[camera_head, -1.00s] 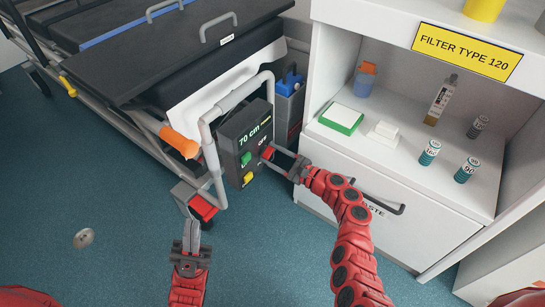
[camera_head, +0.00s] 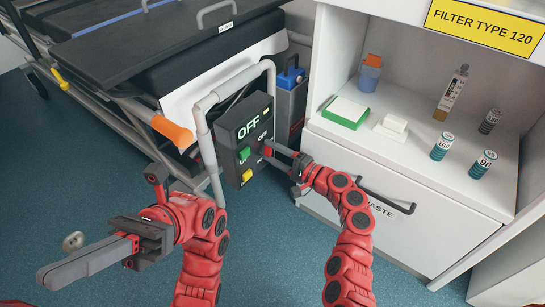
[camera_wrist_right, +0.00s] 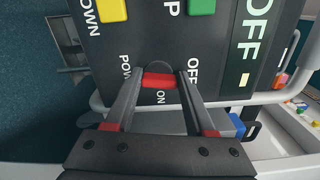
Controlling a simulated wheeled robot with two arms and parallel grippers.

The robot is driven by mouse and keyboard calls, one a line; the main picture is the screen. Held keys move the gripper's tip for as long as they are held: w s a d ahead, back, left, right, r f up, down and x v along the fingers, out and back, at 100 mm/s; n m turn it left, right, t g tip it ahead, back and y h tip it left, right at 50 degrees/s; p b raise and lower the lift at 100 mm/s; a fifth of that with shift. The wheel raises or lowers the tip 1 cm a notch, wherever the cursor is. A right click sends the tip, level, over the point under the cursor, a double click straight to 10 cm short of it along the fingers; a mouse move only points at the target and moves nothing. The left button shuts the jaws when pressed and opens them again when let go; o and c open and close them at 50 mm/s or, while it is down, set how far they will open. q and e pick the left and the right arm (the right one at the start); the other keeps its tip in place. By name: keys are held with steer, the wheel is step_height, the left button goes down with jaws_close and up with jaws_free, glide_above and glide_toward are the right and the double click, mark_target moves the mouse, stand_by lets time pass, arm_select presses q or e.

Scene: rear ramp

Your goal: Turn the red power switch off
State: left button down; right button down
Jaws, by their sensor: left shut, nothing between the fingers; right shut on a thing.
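The red power switch (camera_wrist_right: 160,80) sits on the box's front face beside the ON and OFF labels. My right gripper (camera_wrist_right: 161,74) is shut on it, one finger on each side; the right gripper also shows at the box in the head view (camera_head: 268,150). Green (camera_head: 245,154) and yellow (camera_head: 246,175) buttons sit left of the switch. My left gripper (camera_head: 45,277) is shut and empty, pointing left above the floor, away from the box.
A grey tube frame (camera_head: 203,140) surrounds the box, with an orange handle (camera_head: 172,130) to its left. A white cabinet (camera_head: 400,215) with a WASTE drawer stands close on the right. Blue floor is open at the lower left.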

steer(key=shift+f+n+b, duration=0.15)
steer(key=shift+n+b, duration=0.4)
steer(key=shift+n, duration=0.25)
arm_select(q)
steer(key=s+a+f+m+t+y, duration=0.2)
steer(key=s+a+t, duration=0.3)
steer(key=t, duration=0.1)
steer(key=shift+s+m, duration=0.2)
steer(key=shift+m, duration=0.1)
arm_select(e)
steer(key=shift+c, duration=1.2)
jaws_free()
arm_select(q)
steer(key=shift+r, duration=0.1)
